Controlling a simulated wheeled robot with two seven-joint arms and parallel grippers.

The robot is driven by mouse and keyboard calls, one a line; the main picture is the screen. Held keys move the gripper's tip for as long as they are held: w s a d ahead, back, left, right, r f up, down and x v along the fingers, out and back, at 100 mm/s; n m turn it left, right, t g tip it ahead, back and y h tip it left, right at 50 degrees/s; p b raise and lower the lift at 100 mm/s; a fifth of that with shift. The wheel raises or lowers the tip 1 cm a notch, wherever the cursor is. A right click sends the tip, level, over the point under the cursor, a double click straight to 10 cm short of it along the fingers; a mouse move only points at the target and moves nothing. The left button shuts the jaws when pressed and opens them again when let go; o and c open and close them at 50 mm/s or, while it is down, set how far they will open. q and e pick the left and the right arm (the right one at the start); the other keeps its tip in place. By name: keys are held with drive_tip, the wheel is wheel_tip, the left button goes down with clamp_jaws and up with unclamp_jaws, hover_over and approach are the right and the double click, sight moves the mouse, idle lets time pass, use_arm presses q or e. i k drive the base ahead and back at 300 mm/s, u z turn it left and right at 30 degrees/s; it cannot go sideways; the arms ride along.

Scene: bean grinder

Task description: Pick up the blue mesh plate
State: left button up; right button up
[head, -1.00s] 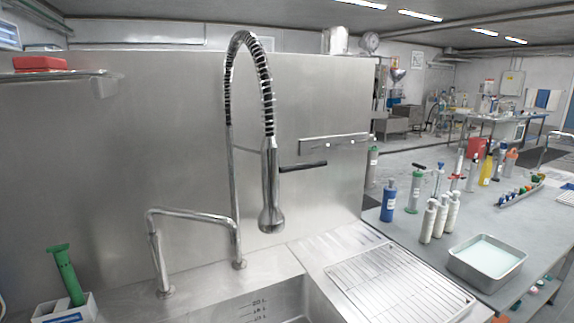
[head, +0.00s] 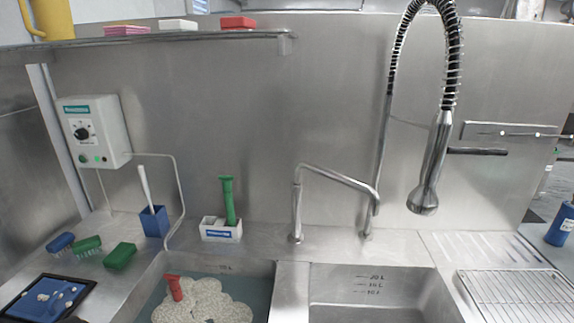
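A blue mesh plate (head: 48,297) in a black frame lies at the lower left of the head view, on the steel counter left of the sink. Several pale pieces lie on its blue surface. The frame's bottom edge cuts off its near side. Neither of my grippers shows in the head view.
Blue and green brushes (head: 88,246) and a green block (head: 120,256) lie just behind the plate. A blue holder (head: 153,221) and white caddy (head: 221,229) stand along the wall. The left basin holds foam (head: 205,303) and a red-handled item (head: 174,287). A tall faucet (head: 433,160) hangs over the right basin.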

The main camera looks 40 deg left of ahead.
sight(49, 299)
drive_tip(key=u, duration=0.8)
